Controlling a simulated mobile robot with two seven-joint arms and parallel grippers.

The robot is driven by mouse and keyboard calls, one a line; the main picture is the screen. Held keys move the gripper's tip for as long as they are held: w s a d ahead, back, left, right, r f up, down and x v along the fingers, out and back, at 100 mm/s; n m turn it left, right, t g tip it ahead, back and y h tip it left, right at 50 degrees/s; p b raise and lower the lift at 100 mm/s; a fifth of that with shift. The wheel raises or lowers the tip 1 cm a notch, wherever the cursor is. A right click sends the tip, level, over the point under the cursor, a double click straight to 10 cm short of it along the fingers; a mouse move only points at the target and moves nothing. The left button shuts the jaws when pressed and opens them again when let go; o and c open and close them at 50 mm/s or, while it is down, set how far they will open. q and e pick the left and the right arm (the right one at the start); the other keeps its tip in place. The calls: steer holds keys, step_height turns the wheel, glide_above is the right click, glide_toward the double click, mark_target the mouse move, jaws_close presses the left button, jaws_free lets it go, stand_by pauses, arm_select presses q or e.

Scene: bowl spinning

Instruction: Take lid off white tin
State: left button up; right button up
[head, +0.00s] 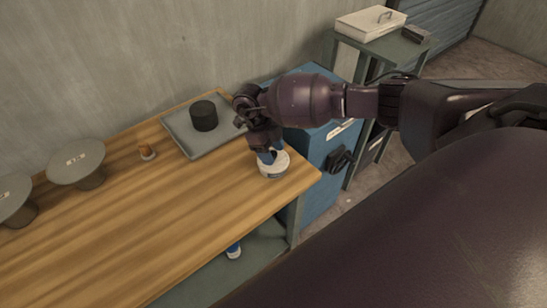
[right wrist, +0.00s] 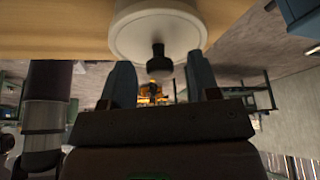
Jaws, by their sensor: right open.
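The white tin (head: 275,170) stands on the wooden table near its right corner. In the right wrist view its round white lid (right wrist: 150,42) shows with a dark knob (right wrist: 158,62) at the centre. My right gripper (head: 267,158) is directly over the tin, coming from above. In the right wrist view the blue fingers of my right gripper (right wrist: 161,82) are apart, one on each side of the knob, with gaps to it. Nothing is held. Part of the lid is hidden by the gripper in the head view. My left gripper is not in view.
A grey tray (head: 180,144) with a dark cylinder (head: 204,116) lies behind the tin. A blue cabinet (head: 322,165) stands right of the table. The table's front middle is clear.

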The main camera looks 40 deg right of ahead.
steer(key=c, duration=1)
